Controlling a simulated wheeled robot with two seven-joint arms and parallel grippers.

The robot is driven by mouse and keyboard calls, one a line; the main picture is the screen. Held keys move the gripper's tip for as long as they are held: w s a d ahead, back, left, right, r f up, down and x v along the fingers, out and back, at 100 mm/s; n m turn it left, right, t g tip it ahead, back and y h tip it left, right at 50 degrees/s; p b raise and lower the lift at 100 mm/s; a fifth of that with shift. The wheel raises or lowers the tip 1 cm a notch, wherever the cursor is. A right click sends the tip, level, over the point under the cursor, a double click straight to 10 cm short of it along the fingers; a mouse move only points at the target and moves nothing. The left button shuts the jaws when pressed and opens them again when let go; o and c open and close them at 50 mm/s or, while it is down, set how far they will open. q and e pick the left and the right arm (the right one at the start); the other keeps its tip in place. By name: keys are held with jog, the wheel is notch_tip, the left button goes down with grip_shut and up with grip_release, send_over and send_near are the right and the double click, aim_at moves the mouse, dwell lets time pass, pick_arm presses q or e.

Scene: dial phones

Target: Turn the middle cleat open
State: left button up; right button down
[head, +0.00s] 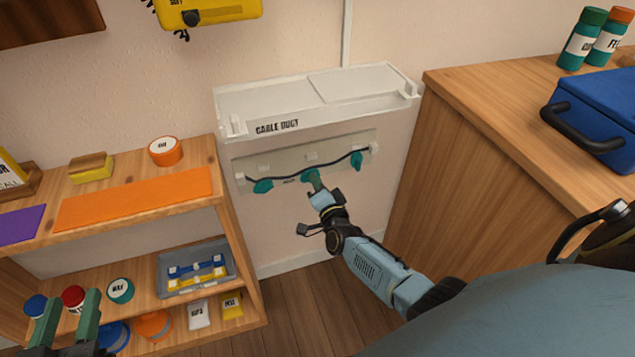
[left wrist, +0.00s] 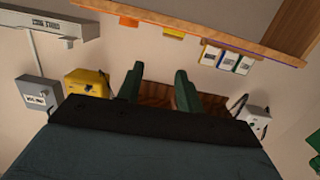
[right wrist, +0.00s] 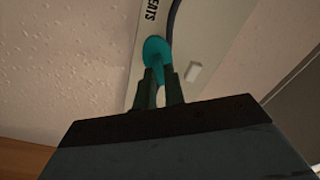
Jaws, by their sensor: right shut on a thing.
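A pale plate (head: 337,147) on the wall carries a row of three teal cleats with a dark cable (head: 331,167) running along them. The left cleat (head: 263,186) and right cleat (head: 357,162) stand free. My right gripper (head: 315,187) is at the middle cleat (head: 308,175), partly hiding it. In the right wrist view the gripper (right wrist: 162,85) is shut on the teal middle cleat (right wrist: 156,48). My left gripper (head: 67,320) is at the lower left, away from the plate. Its fingers are apart and empty in the left wrist view (left wrist: 160,85).
A white cable duct (head: 320,100) sits just above the plate. A wooden shelf (head: 222,200) with jars and a grey tray (head: 163,285) stands at left. A wooden cabinet (head: 440,160) with a blue box (head: 600,110) closes the right side.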

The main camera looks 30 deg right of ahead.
jog(key=c, duration=1.5)
grip_release()
